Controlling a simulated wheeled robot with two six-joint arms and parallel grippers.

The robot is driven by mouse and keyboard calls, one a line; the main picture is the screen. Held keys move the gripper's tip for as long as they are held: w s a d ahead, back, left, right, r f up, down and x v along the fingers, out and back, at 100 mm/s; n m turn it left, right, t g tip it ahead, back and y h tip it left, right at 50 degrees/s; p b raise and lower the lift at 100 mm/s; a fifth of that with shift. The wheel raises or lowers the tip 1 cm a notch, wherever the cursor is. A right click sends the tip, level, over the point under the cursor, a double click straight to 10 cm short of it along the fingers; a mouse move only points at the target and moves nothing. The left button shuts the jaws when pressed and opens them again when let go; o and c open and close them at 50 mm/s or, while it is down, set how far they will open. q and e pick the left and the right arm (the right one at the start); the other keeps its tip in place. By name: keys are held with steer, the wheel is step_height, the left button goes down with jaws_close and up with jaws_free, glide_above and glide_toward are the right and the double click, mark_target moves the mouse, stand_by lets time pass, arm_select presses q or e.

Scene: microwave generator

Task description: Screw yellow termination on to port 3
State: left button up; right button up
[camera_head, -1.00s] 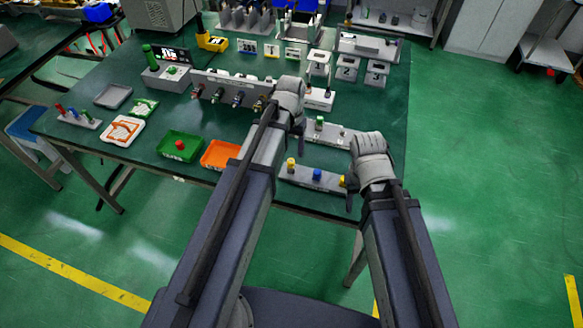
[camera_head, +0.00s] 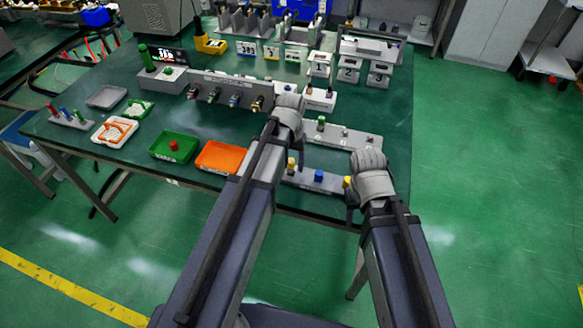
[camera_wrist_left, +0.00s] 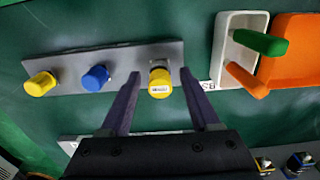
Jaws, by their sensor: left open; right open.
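A grey bar (camera_head: 333,183) near the table's front edge holds a yellow cap (camera_head: 291,166), a blue cap (camera_head: 318,176) and another yellow cap (camera_head: 347,182). My left gripper (camera_head: 298,146) is open above the bar's left end. In the left wrist view, its open fingertips (camera_wrist_left: 159,72) straddle the labelled yellow cap (camera_wrist_left: 160,88), with gaps on both sides. My right gripper (camera_head: 352,212) is open by the bar's right end; its fingers are mostly hidden. The generator (camera_head: 225,84) stands behind with a row of front ports (camera_head: 235,100); their numbers are unreadable.
An orange tray (camera_head: 213,161) and green tray (camera_head: 165,152) lie left of the bar. A white holder (camera_wrist_left: 232,78) with green and orange pieces adjoins the orange tray in the wrist view. A second grey bar (camera_head: 350,140) lies behind. Numbered stands (camera_head: 349,66) stand farther back.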

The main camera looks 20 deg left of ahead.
mark_target(291, 160)
arm_select(q)
steer(key=shift+c, duration=0.3)
stand_by(0.5)
jaws_close()
stand_by(0.3)
stand_by(0.8)
steer(key=shift+r, duration=0.1)
steer(key=shift+r+p, duration=2.95)
steer(key=shift+p, duration=0.1)
